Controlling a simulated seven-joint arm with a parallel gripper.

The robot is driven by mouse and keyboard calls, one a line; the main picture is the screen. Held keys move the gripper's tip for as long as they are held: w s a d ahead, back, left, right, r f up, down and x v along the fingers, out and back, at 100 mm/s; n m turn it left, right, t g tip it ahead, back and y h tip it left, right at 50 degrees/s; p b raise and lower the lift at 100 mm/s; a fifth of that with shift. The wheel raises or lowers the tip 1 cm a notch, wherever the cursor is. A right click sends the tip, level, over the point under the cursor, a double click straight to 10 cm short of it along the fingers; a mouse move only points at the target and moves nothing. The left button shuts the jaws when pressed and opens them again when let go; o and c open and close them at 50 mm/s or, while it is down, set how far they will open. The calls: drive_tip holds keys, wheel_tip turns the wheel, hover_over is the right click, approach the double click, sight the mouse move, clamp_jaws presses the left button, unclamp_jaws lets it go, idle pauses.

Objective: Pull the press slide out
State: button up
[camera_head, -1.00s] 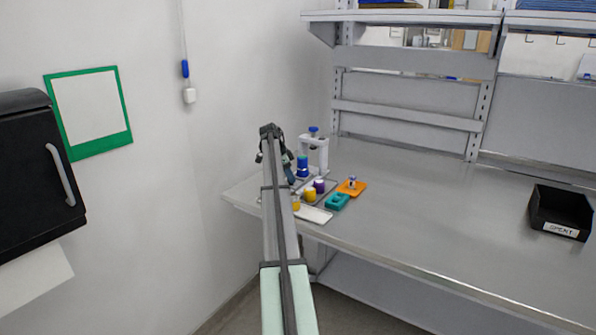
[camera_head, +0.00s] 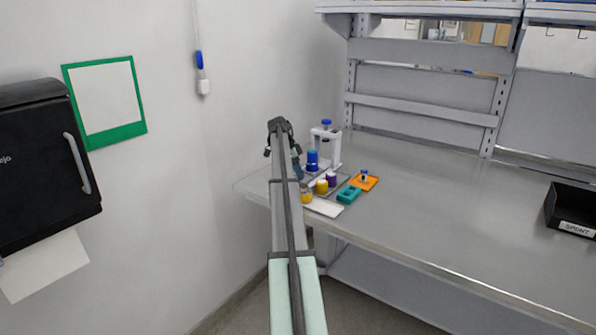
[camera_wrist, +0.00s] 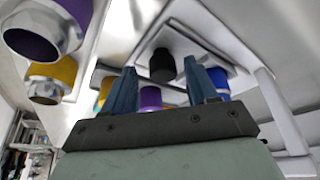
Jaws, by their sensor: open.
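The press (camera_head: 335,150) is a pale upright frame with a blue knob on top, near the left end of the bench. A blue cylinder (camera_head: 312,160) stands at its front left. I cannot make out the slide apart from the press base in the head view. My gripper (camera_wrist: 160,66) is open, with two dark blue fingers apart and nothing held between them. In the head view it is just left of the press, partly hidden by my arm. In the wrist view a black cylinder (camera_wrist: 162,67) shows beyond the fingers, with a blue one (camera_wrist: 219,79) to their right.
A black bin (camera_head: 572,212) stands far right. The bench between is clear. A wall bounds the left.

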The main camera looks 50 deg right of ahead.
drive_tip(key=v, duration=1.3)
drive_tip(key=shift+r, duration=0.3)
drive_tip(key=shift+w+a, duration=0.1)
drive_tip(key=shift+a, duration=0.05)
